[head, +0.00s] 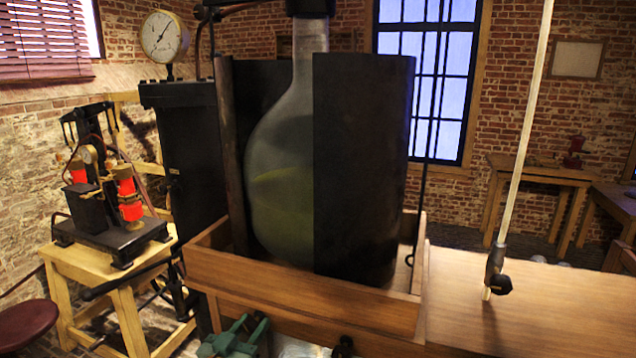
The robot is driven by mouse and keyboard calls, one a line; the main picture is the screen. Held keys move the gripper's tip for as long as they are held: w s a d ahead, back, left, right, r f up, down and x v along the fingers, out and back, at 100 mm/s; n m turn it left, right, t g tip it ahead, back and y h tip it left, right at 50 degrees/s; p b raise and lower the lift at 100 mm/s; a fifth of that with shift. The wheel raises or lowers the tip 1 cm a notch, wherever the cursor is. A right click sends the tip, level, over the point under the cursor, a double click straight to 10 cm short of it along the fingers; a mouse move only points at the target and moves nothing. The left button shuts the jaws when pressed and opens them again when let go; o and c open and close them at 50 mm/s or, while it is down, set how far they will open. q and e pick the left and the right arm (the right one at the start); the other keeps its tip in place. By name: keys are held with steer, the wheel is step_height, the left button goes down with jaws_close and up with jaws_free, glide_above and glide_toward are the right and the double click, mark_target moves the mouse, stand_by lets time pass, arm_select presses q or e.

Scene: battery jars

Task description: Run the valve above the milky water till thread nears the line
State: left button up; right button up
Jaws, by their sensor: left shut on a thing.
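A round-bodied glass flask (279,165) stands in a wooden tray (300,297) between dark upright screens (362,165). Cloudy yellow-green liquid (283,205) fills its lower part; the right side is hidden by a screen. A black fitting (310,8) caps the neck at the top edge; I cannot tell whether it is the valve. A pale upright tube (522,140) with a black clamp or tap (496,274) stands at the right; no thread or line shows clearly. My right gripper is not in view.
A round gauge (164,37) stands on a black cabinet (190,140). An apparatus with red coils (128,195) sits on a wooden stand (100,272). A green pronged object (235,338) is at the bottom edge. The bench top (560,310) is clear around the tube.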

arm_select(q)
steer(key=shift+r+n, duration=0.1)
steer(key=shift+n, duration=0.5)
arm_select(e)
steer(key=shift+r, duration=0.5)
arm_select(q)
steer(key=shift+n, duration=0.3)
steer(key=shift+n+p, duration=0.5)
steer(key=shift+p, duration=0.2)
steer(key=shift+n+p, duration=0.4)
steer(key=shift+n, duration=0.5)
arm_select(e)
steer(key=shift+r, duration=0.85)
